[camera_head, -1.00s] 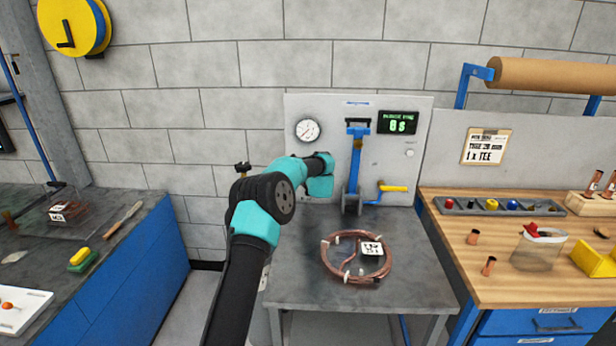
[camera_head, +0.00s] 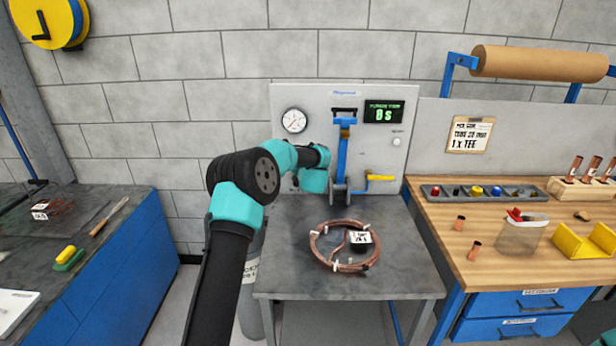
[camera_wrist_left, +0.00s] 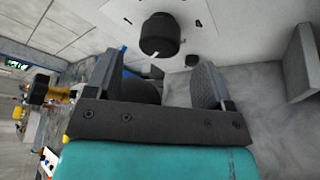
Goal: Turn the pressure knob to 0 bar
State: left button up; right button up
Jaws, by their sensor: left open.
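The pressure knob (camera_wrist_left: 160,35) is a black round knob with a white pointer mark on a pale panel in the left wrist view. My left gripper (camera_wrist_left: 158,62) is open, its two grey fingers pointing toward the panel. The knob lies just beyond the fingertips, roughly in line with the gap; contact cannot be told. In the head view my left gripper (camera_head: 316,179) is in front of the panel's lower left, and the arm hides the knob. A round white gauge (camera_head: 294,120) is above it; its reading is too small to tell.
The grey panel (camera_head: 318,105) also carries a green display (camera_head: 384,111) reading 0 s, a blue upright fixture (camera_head: 342,160) and a yellow lever (camera_head: 381,178). A copper coil (camera_head: 325,260) lies on the grey bench below. A wooden workbench (camera_head: 490,225) with parts stands right.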

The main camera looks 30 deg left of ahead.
pick_arm(q)
jog(key=v, duration=1.2)
jog(key=shift+s+a+f, duration=0.1)
jog(key=shift+s+f, duration=0.05)
